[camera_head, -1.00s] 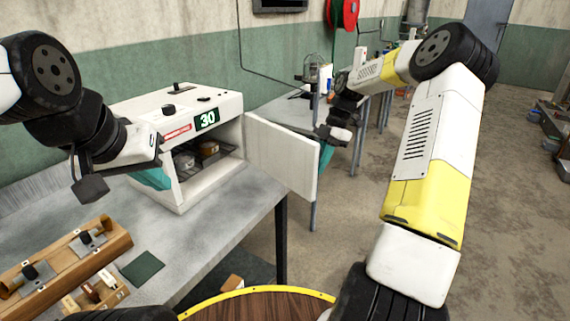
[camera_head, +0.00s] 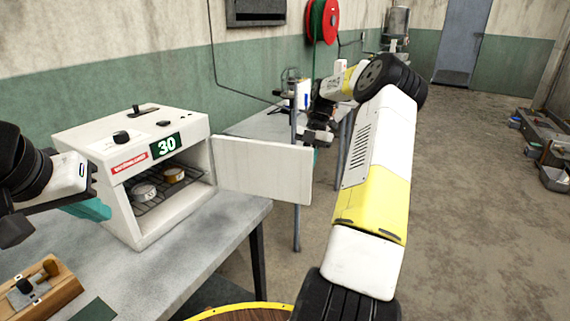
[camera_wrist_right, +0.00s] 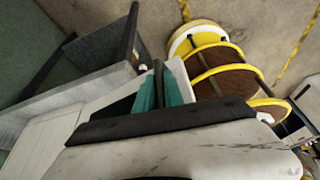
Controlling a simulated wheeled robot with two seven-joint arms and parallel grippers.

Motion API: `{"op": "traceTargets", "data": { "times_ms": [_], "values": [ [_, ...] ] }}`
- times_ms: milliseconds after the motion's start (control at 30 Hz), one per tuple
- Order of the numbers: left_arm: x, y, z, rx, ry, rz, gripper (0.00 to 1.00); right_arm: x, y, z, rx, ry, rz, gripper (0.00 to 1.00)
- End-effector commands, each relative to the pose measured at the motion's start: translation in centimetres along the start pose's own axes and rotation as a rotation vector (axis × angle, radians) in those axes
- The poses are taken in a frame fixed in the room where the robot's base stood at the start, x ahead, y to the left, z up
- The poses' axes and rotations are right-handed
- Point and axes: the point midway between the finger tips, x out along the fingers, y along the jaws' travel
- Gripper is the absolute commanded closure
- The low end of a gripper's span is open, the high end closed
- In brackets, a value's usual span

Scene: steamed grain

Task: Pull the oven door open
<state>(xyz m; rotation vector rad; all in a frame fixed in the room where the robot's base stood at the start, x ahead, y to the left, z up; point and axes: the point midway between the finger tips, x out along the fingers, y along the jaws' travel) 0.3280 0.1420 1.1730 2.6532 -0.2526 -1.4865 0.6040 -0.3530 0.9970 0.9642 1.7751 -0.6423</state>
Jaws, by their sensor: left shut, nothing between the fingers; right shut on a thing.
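The white oven (camera_head: 125,150) with a green "30" display stands on the grey table. Its door (camera_head: 262,168) is swung wide open to the right, and the rack inside shows. My right gripper (camera_head: 318,143) is at the door's free edge, partly hidden behind it. In the right wrist view its teal fingers (camera_wrist_right: 160,92) are closed around a thin dark part at the door, likely its handle. My left gripper (camera_head: 92,208) is shut and empty, close to the oven's left side, with its tips partly hidden.
Two small round containers (camera_head: 158,184) sit on the oven rack. A wooden fixture (camera_head: 45,290) lies on the near left of the table. A round wooden top with a yellow rim (camera_head: 245,310) is at the bottom. Another table (camera_head: 262,122) stands behind the door. Open floor lies to the right.

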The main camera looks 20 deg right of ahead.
Motion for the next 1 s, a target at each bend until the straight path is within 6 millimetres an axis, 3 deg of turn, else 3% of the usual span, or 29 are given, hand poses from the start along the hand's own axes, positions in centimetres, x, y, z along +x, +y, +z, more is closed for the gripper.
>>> {"op": "traceTargets", "data": {
  "times_ms": [267,300,400,767,1000],
  "values": [
    [0.0,0.0,0.0,0.0,0.0,0.0,1.0,0.1,0.0,0.0,0.001,0.0,-0.001,1.0],
    [0.0,0.0,0.0,0.0,0.0,0.0,1.0,0.1,0.0,0.0,0.001,0.001,-0.001,0.8],
    [0.0,0.0,0.0,0.0,0.0,0.0,1.0,0.1,0.0,0.0,0.001,0.001,-0.001,0.66],
    [0.0,0.0,0.0,0.0,0.0,0.0,1.0,-0.5,0.1,0.0,0.0,0.0,0.001,0.66],
    [0.0,0.0,0.0,0.0,0.0,0.0,1.0,-4.3,0.2,0.1,0.0,-0.002,0.002,0.66]
  ]
}}
